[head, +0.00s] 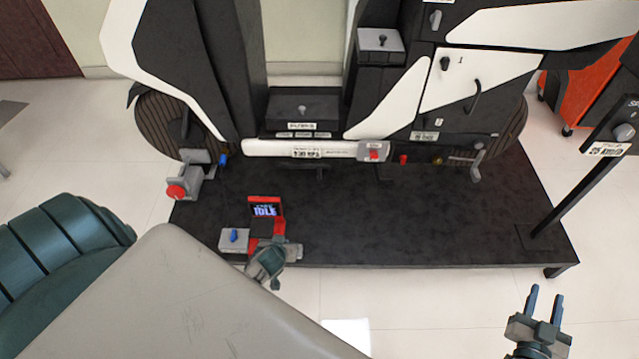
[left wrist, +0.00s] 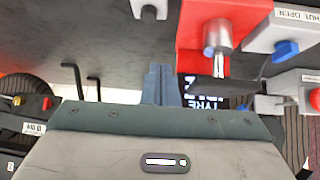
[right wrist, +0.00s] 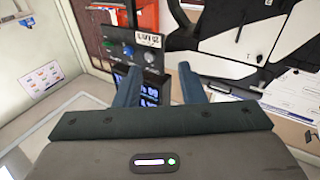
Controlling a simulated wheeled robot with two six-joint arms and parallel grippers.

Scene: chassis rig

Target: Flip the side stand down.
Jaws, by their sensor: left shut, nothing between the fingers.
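The chassis rig (head: 310,148) stands on a black platform, its white and black panels upright. A thin dark bar (head: 318,172) shows under its lower edge; I cannot tell for certain whether it is the side stand. Two thin black hooked bars (left wrist: 84,80) show left of my left gripper in the left wrist view. My left gripper (left wrist: 160,80) is shut and empty, beside a red tyre unit. In the head view my left arm partly covers it. My right gripper (head: 545,302) is open and empty, off the platform's front right; its spread fingers show in the right wrist view (right wrist: 160,88).
The red tyre unit (head: 265,206) with an IDLE display and a blue-knob box (head: 233,240) sit at the platform's front left. A red-knob fixture (head: 178,191) is left. A post with a control box (head: 612,135) stands right. The platform's middle (head: 390,225) is clear.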

